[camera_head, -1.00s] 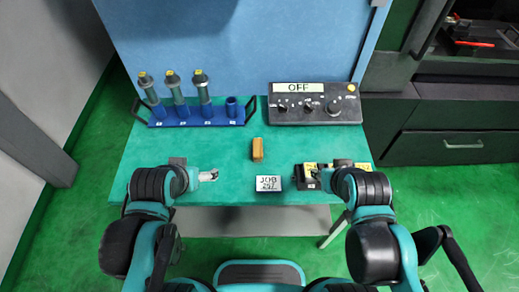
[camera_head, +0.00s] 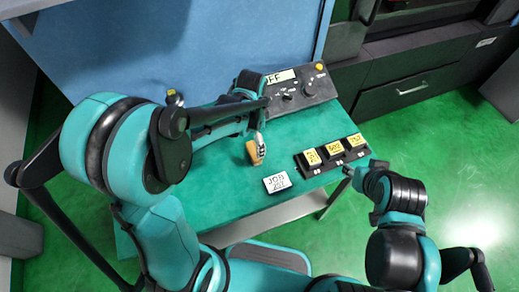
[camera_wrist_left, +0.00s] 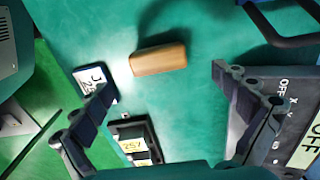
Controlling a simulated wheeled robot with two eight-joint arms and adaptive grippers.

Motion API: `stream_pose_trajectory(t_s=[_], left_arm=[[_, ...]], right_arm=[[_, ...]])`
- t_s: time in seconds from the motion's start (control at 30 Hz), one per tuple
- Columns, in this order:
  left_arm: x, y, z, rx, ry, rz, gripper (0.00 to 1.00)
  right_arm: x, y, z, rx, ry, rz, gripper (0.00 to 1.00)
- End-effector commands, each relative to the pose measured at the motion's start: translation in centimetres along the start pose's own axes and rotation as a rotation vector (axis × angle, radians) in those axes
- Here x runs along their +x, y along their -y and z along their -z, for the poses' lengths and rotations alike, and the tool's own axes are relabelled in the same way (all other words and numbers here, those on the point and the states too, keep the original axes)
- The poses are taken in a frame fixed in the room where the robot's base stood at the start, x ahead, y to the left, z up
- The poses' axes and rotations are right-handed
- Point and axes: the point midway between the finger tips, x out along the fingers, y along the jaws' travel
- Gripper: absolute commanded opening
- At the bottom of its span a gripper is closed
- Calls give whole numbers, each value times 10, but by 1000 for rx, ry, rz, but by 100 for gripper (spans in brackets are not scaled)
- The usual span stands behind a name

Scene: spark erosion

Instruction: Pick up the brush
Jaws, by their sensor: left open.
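The brush (camera_head: 251,153), a small tan wooden block, lies on the green table; it also shows near the top centre of the left wrist view (camera_wrist_left: 158,59). My left gripper (camera_head: 260,138) reaches over the table and points down just above and beside the brush, partly overlapping it in the head view. In the left wrist view its two fingers are spread wide (camera_wrist_left: 166,84), with nothing between them, and the brush lies beyond the fingertips. My right gripper (camera_head: 349,171) hangs at the table's right front edge, near a black tray; its fingers are too small to judge.
A white job card (camera_head: 277,182) lies in front of the brush. The black tray (camera_head: 310,172) with yellow-labelled pieces sits to the right. A dark control panel (camera_head: 320,92) with knobs stands behind. My left arm hides most of the tube rack, whose blue edge shows in the wrist view (camera_wrist_left: 285,41).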

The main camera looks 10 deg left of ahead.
Motion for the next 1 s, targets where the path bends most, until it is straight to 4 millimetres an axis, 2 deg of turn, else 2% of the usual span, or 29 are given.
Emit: stream_pose_trajectory(t_s=[0.1, 0.33, 0.53, 0.63, 0.8, 0.83, 0.87, 1.0], left_arm=[[16, 0, 0, 2, 1, -1, 98], [38, -1, 0, 1, 0, 0, 98], [70, -2, -1, 0, 0, 0, 98], [76, -2, -1, 0, 0, 0, 98], [75, -3, -1, 0, 0, 0, 98], [75, -3, -1, 0, 0, 0, 96], [75, -3, -1, 0, 0, 0, 88], [75, -3, -1, 0, 0, 0, 51]], right_arm=[[6, 0, -4, 0, 0, 0, 40], [13, 0, -9, 0, 0, 0, 40], [25, 0, -18, 0, 0, 0, 40], [27, 0, -19, 0, 0, 0, 40], [25, 0, -18, 0, 0, 0, 40], [25, 0, -18, 0, 0, 0, 40], [25, 0, -18, 0, 0, 0, 40], [25, 0, -18, 0, 0, 0, 40]])
